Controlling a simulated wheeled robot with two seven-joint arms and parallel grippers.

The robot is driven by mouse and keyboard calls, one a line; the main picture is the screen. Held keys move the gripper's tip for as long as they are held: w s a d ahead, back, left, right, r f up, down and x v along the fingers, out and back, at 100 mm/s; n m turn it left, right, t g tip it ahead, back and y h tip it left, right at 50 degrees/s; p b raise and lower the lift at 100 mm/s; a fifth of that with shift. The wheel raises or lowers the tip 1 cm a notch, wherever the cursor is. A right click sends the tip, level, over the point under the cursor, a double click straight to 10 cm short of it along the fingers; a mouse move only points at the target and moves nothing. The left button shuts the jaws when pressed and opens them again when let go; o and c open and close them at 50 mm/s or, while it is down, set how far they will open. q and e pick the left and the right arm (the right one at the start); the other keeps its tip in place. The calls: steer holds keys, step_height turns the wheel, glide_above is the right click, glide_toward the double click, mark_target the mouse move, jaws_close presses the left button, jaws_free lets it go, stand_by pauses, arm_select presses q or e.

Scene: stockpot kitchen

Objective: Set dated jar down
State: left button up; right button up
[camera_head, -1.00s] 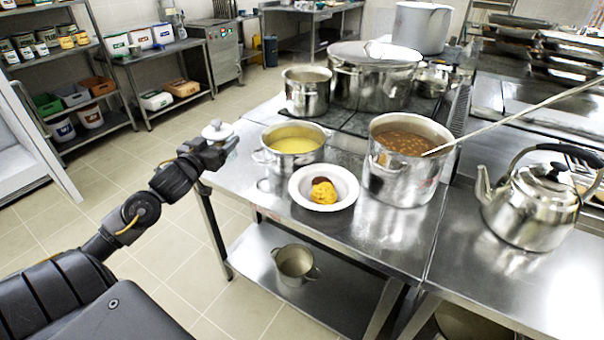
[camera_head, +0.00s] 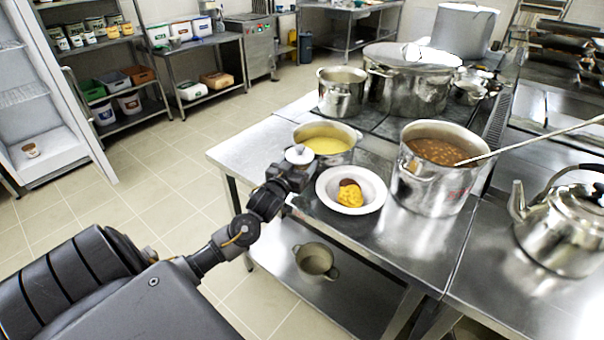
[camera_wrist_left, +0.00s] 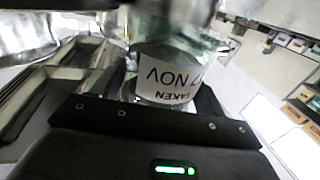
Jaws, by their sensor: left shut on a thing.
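The dated jar shows its white lid (camera_head: 299,155) in the head view, just left of the white bowl. In the left wrist view the jar (camera_wrist_left: 172,88) is clear glass with a white label, read upside down as "TAKEN" and "NOV". My left gripper (camera_head: 290,174) is shut on the jar, by the front left part of the steel table (camera_head: 238,152). The gripper hides most of the jar in the head view, and I cannot tell whether its base touches the table. My right gripper is not in view.
The white bowl (camera_head: 330,190) with food, a pot of yellow soup (camera_head: 352,152) and a pot of stew (camera_head: 432,190) stand close to the jar. The table's left corner is bare. A white open cabinet (camera_head: 50,120) at the left holds a small tub (camera_head: 31,150).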

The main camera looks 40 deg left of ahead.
arm_select(q)
steer(key=shift+w+d+f, duration=0.1)
steer(key=shift+f, duration=0.05)
steer(key=shift+w+d+f+p, duration=0.15)
steer(key=shift+f+p, duration=0.3)
steer(key=shift+f, duration=1.35)
steer(key=shift+f, duration=0.1)
steer(key=o, duration=1)
steer(key=shift+f, duration=0.1)
steer(key=o, duration=0.3)
steer(key=shift+d, duration=0.1)
